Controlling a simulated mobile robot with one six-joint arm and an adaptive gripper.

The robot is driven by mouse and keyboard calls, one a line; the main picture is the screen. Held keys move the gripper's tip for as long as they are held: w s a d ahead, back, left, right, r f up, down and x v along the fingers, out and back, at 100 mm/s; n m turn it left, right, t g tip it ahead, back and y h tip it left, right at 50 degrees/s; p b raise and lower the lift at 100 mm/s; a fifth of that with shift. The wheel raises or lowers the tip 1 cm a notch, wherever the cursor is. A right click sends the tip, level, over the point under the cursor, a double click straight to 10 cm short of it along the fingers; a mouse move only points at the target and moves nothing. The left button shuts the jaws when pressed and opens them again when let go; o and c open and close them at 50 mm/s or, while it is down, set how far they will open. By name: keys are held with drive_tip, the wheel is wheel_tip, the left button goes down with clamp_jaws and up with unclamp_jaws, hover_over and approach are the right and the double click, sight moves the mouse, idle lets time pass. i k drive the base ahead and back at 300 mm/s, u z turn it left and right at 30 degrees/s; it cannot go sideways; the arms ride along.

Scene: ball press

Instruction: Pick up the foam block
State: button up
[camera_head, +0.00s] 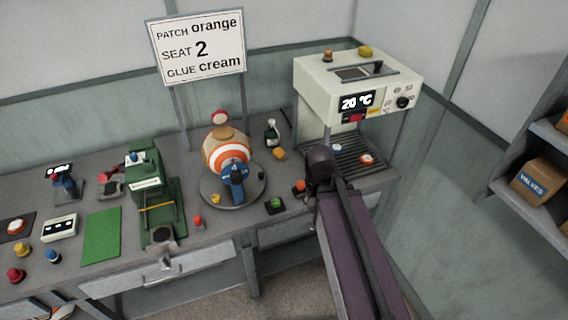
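I cannot pick out the foam block for certain. A small yellow-orange block (279,154) lies on the bench beside a dark green bottle (271,133), and may be it. My arm reaches up from the lower right, and my gripper (320,163) is at its far end, over the bench's front part, before the white press machine. The gripper is to the right of the yellow-orange block and apart from it. Its fingers are dark and hidden by the arm, so whether it is open or holds anything does not show.
A ball with an orange ring (226,152) sits on a round grey stand (253,193). The white machine (325,82) reads 20 °C. A green press (166,205), a green mat (101,236) and several small coloured knobs stand to the left. Shelves (517,193) are at right.

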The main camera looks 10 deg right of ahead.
sight(279, 153)
drive_tip(key=u, duration=0.05)
drive_tip(key=k, duration=1.35)
drive_tip(key=u, duration=0.35)
drive_tip(key=i, duration=1.7)
